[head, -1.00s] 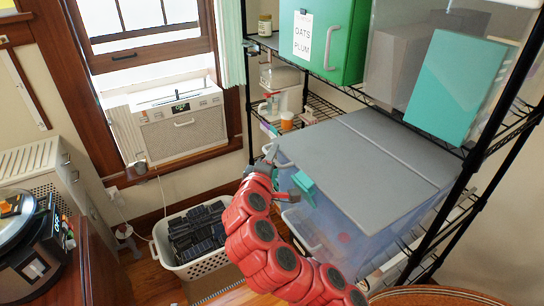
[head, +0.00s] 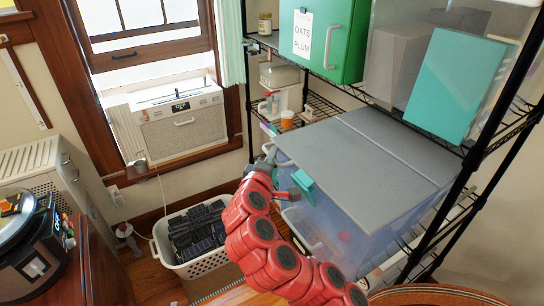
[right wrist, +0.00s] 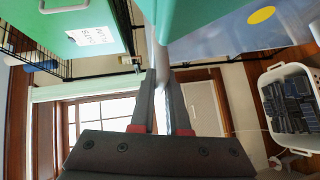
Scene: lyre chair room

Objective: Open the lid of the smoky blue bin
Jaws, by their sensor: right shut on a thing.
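The smoky blue bin (head: 335,235) stands on the wire rack, its translucent body under a grey lid (head: 390,150). The lid lies across the top and looks closed. A teal latch (head: 303,187) shows on the bin's front. My right gripper (head: 271,160) is at the front left edge of the lid, left of the latch. In the right wrist view, my right gripper (right wrist: 160,95) is shut on a narrow pale bar, which seems to be the lid's handle (right wrist: 160,55). The fingertips are partly hidden in the head view. My left gripper is not in view.
A green bin (head: 325,40) and a teal box (head: 457,85) sit on the shelf above, over part of the lid. A black rack post (head: 500,110) stands at the right. A white basket (head: 205,262) of dark items stands on the floor at left.

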